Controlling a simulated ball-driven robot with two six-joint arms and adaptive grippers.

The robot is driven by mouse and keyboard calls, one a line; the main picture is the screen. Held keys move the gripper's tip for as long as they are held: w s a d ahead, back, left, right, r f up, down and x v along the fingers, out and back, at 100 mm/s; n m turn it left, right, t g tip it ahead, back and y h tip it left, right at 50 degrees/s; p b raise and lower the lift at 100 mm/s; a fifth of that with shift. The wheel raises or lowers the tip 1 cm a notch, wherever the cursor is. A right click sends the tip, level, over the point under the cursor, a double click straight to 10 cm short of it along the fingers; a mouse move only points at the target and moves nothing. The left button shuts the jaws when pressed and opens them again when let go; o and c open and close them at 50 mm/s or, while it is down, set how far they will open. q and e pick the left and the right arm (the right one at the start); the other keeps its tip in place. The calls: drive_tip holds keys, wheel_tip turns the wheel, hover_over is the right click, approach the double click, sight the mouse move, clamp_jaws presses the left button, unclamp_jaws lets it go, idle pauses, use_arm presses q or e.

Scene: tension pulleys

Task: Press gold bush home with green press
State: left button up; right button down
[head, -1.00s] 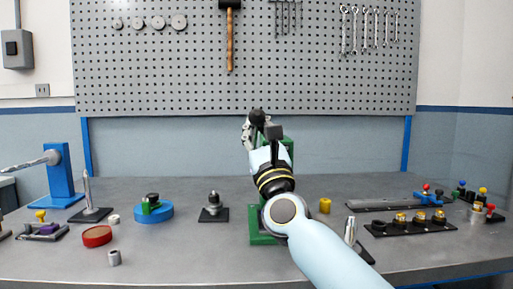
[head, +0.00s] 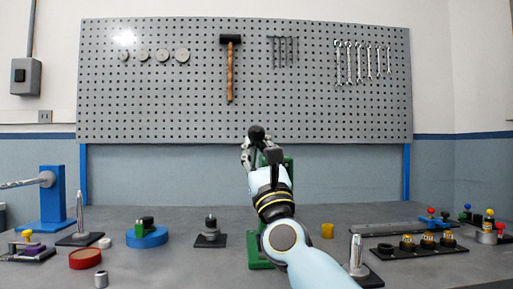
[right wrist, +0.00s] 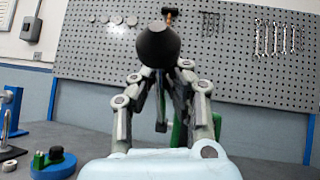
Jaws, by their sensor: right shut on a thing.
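The green press (head: 289,180) stands on the bench behind my right arm, which hides most of it. Its black ball knob (head: 256,132) sits at my right gripper (head: 250,150). In the right wrist view the knob (right wrist: 158,45) is large, between the fingers of the gripper (right wrist: 160,75), which is shut on it. Part of the green press (right wrist: 180,130) shows behind the right finger. Whether a bush sits inside the press is hidden. My left gripper is not in view.
Right of my arm stand a metal pin on a black base (head: 356,252) and a black rack (head: 425,250) with gold-topped parts. At left are a blue stand (head: 53,200), a red disc (head: 85,259) and a blue round fixture (head: 147,237). A pegboard (head: 200,110) is behind.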

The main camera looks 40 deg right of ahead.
drive_tip(key=shift+w+f, duration=0.15)
drive_tip(key=shift+f, duration=0.55)
drive_tip(key=c, duration=1.7)
unclamp_jaws()
drive_tip(key=o, duration=0.4)
drive_tip(key=shift+a+r, duration=0.2)
drive_tip(key=shift+c, duration=0.2)
drive_tip(key=shift+d+r, duration=0.1)
drive_tip(key=v, duration=1.2)
